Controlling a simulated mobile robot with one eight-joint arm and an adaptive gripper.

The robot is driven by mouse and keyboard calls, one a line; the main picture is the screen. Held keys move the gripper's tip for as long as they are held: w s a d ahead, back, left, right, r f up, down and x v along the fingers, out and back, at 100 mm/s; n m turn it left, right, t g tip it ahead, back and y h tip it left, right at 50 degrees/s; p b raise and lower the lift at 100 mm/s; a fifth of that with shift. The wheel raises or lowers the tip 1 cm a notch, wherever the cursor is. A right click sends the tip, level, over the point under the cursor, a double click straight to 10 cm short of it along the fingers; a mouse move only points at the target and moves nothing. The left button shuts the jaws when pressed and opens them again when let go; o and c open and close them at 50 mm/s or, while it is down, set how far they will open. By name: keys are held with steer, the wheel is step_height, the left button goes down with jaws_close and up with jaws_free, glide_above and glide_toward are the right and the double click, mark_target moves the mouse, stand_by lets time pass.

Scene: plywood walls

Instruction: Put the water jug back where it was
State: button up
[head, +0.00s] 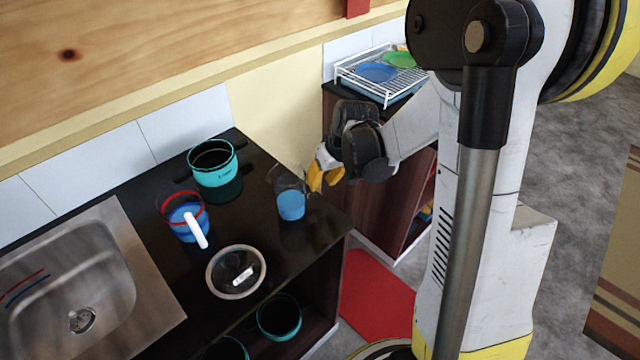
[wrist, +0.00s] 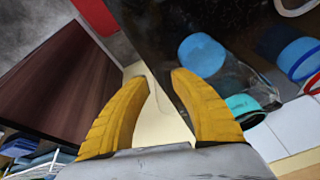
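The water jug (head: 186,220), clear with a red rim, a white handle and blue water, stands upright on the dark counter beside the sink. Part of it shows at the right edge of the wrist view (wrist: 300,60). A clear glass (head: 290,203) with blue water stands on the counter near its right end; it also shows in the wrist view (wrist: 202,55). My gripper (head: 315,178) is just right of the glass, its yellow fingers close to it. In the wrist view my gripper (wrist: 159,80) is open, with a gap and nothing between the fingertips.
A teal pot (head: 212,165) stands at the back of the counter. A round glass lid (head: 236,272) lies in front of the jug. The sink (head: 75,280) is at left. A dish rack (head: 375,75) stands on the farther cabinet. A red mat (head: 380,305) lies on the floor.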

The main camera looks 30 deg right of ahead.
steer(key=a+p+v, duration=0.1)
steer(key=p+v, duration=0.1)
steer(key=v, duration=0.7)
steer(key=s+a+r+t, duration=0.1)
steer(key=s+a+r, duration=0.3)
steer(key=s, duration=0.3)
steer(key=s+a+r+t+h, duration=0.1)
steer(key=s+a+r, duration=0.3)
steer(key=s, duration=0.4)
steer(key=shift+s+a+r+m+t, duration=0.2)
steer(key=shift+a+r+m+t, duration=0.15)
steer(key=shift+r+t, duration=0.45)
